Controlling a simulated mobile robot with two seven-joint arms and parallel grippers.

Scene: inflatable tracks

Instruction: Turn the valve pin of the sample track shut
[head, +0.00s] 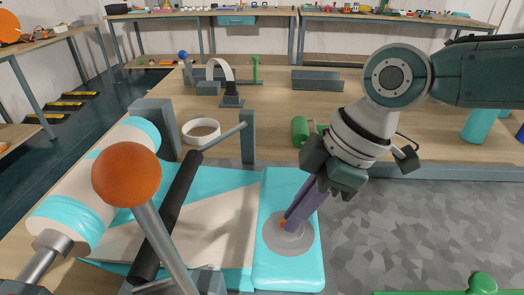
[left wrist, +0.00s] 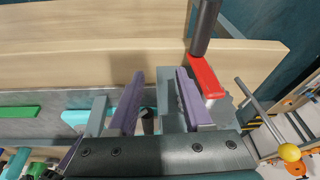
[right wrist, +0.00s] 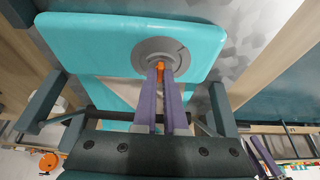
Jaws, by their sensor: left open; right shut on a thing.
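The sample track (head: 292,190) is a cyan inflated piece with a beige inset, lying at the front of the table. A round grey valve disc (head: 300,238) sits on its cyan end, with a small orange valve pin (head: 284,225) at the middle. My right gripper (head: 288,220) reaches down to the disc, its purple fingers closed on the pin. The right wrist view shows the orange pin (right wrist: 159,67) between the fingertips, which hide part of it. My left gripper (left wrist: 160,82) is open and empty in the left wrist view, away from the valve.
A black roller bar (head: 170,215) crosses above the track. An orange ball (head: 127,174) on a metal rod stands in front at left, beside a white and cyan roll (head: 110,175). A white ring (head: 201,131) and a green cylinder (head: 300,130) are on the table behind.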

